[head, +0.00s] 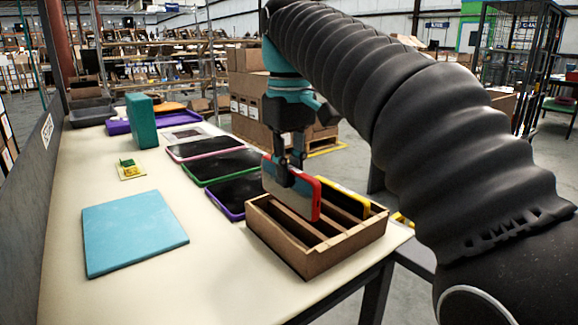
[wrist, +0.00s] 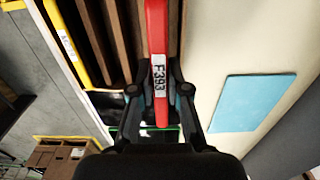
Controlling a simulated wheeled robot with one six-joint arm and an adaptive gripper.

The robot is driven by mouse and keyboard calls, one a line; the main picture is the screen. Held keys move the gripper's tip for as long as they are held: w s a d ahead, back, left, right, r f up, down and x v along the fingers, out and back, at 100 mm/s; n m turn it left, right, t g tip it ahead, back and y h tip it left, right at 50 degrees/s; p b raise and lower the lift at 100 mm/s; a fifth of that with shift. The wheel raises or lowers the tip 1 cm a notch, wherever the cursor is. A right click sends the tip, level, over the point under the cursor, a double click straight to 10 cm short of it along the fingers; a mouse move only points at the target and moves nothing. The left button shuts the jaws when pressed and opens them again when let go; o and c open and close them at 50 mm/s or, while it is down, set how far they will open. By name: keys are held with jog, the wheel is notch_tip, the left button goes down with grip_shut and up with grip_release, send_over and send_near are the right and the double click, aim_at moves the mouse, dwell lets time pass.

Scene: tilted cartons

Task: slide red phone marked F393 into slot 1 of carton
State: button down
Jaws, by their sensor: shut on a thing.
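The red phone (head: 305,196) is held on edge, tilted, in my gripper (head: 291,172) over the carton. In the wrist view the red phone (wrist: 156,45) shows its F393 label between the fingers of my gripper (wrist: 154,100). The wooden carton (head: 318,268) is a tilted, slotted box at the table's right front edge. The phone's lower edge is at or just above the dividers; I cannot tell whether it has entered a slot. A yellow phone (head: 342,196) stands in a slot at the carton's right side. I see no slot numbers.
Several dark tablets with coloured rims, such as the green-rimmed one (head: 220,167), lie left of and behind the carton. A blue flat panel (head: 133,230) lies at the left front. A teal block (head: 142,119) stands farther back. The cream table (head: 205,275) is clear in front.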

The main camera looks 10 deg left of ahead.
aim_at(289, 205)
jog(key=shift+f+b, duration=2.35)
jog(key=shift+f, duration=1.2)
jog(key=shift+f, duration=0.3)
jog(key=c, duration=1.1)
grip_release()
notch_tip(289, 205, up, 8)
jog(key=p, duration=0.5)
jog(key=shift+f, duration=0.25)
jog(key=shift+r, duration=0.3)
jog(key=n, duration=0.5)
jog(key=shift+s+r, duration=0.1)
jog(key=shift+r, duration=0.3)
jog(key=n, duration=0.4)
jog(key=shift+s+r+n, duration=0.15)
jog(key=shift+r+n, duration=0.05)
jog(key=shift+n, duration=0.2)
